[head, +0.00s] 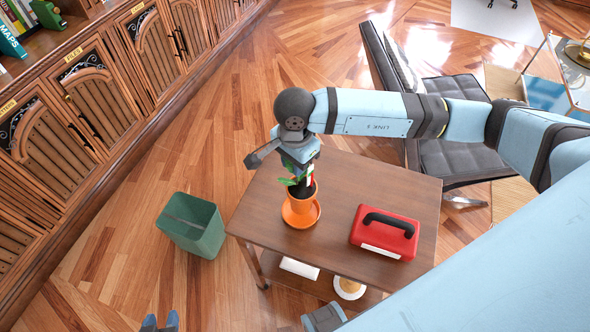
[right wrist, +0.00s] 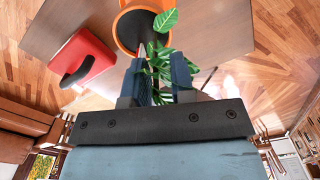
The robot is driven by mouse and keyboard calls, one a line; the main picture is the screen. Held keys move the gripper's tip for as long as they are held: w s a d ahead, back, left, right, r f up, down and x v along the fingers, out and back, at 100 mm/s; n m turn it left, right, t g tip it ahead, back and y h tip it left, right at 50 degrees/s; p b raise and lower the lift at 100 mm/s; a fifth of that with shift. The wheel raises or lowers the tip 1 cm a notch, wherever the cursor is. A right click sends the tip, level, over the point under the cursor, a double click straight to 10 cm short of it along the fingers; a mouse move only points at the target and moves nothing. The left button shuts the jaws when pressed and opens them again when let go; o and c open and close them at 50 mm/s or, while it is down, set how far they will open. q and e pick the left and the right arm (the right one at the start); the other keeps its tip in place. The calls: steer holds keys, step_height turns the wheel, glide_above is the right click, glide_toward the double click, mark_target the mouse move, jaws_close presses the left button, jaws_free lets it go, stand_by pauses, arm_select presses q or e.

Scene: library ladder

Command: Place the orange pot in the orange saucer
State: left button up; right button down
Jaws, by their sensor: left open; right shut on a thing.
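The orange pot (head: 301,202), with dark soil and a green plant (head: 299,184), stands upright over the orange saucer (head: 302,219) on the brown table. The saucer's rim shows around the pot's base; I cannot tell if the base touches it. My right gripper (head: 301,172) is above the pot, shut on the plant. In the right wrist view its fingers (right wrist: 163,78) have green leaves between them, and the pot's rim (right wrist: 117,32) lies just beyond. My left gripper (head: 160,322) is open and empty at the bottom edge of the head view, away from the table.
A red toolbox (head: 385,232) with a black handle stands on the table (head: 262,228), right of the saucer. A green bin (head: 192,226) is on the floor left of the table. Wooden cabinets (head: 95,105) line the left. A black chair (head: 450,155) stands behind at right.

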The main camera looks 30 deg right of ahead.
mark_target(302, 189)
step_height(302, 189, down, 4)
steer(key=shift+r, duration=0.25)
steer(key=shift+f, duration=0.25)
steer(key=c, duration=1.4)
jaws_free()
steer(key=shift+f, duration=0.1)
steer(key=o, duration=0.4)
steer(key=shift+o, duration=0.2)
